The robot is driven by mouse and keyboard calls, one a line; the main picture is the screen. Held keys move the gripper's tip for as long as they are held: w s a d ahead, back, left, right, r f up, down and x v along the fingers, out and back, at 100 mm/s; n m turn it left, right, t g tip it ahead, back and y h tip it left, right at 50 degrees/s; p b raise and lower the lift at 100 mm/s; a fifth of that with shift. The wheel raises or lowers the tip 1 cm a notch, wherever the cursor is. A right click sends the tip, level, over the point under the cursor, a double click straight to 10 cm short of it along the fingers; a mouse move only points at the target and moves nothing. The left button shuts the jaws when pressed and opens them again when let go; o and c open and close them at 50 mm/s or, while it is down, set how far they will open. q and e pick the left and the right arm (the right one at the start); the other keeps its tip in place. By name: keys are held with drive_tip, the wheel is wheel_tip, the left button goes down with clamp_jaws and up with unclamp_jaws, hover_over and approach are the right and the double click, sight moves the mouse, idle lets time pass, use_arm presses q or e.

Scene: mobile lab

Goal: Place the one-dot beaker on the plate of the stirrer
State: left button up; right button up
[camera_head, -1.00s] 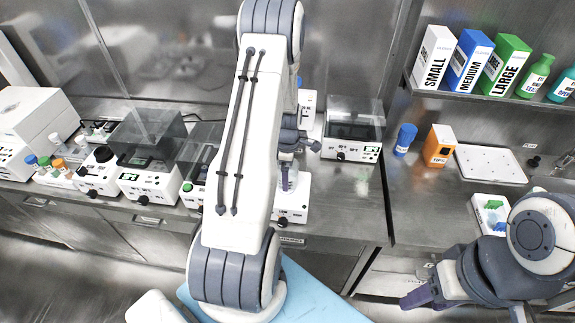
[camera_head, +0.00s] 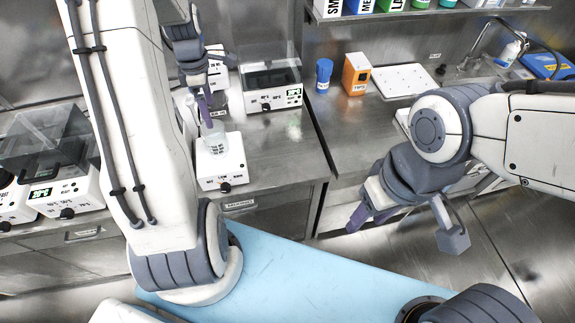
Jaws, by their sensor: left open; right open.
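A white stirrer (camera_head: 222,165) stands near the front edge of the left bench. A clear glass beaker (camera_head: 214,136) shows at its top, apparently on the plate; its dot mark is too small to read. My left gripper (camera_head: 206,112) is open and points down right at the beaker, with its fingers close to the glass. I cannot tell whether they touch it. My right gripper (camera_head: 372,214) is open and empty, in front of the right bench.
A lidded device (camera_head: 272,98) stands behind and right of the stirrer. A blue bottle (camera_head: 323,77), an orange box (camera_head: 356,75) and a white tray (camera_head: 404,80) are on the right bench. A lidded instrument (camera_head: 62,185) is at far left, partly behind my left arm.

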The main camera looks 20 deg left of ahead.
use_arm(q)
drive_tip(key=s+d+r+m, duration=0.25)
drive_tip(key=d+m, duration=0.45)
drive_tip(key=d, duration=0.4)
drive_tip(key=s+d+r+m, duration=0.2)
drive_tip(key=d+r+m, duration=0.2)
drive_tip(key=d+m, duration=0.5)
drive_tip(key=s+d+r+m+h, duration=0.1)
drive_tip(key=s+d+m, duration=1.2)
drive_tip(key=s+m, duration=0.2)
drive_tip(key=shift+s+r, duration=0.4)
drive_tip(key=shift+s, duration=0.55)
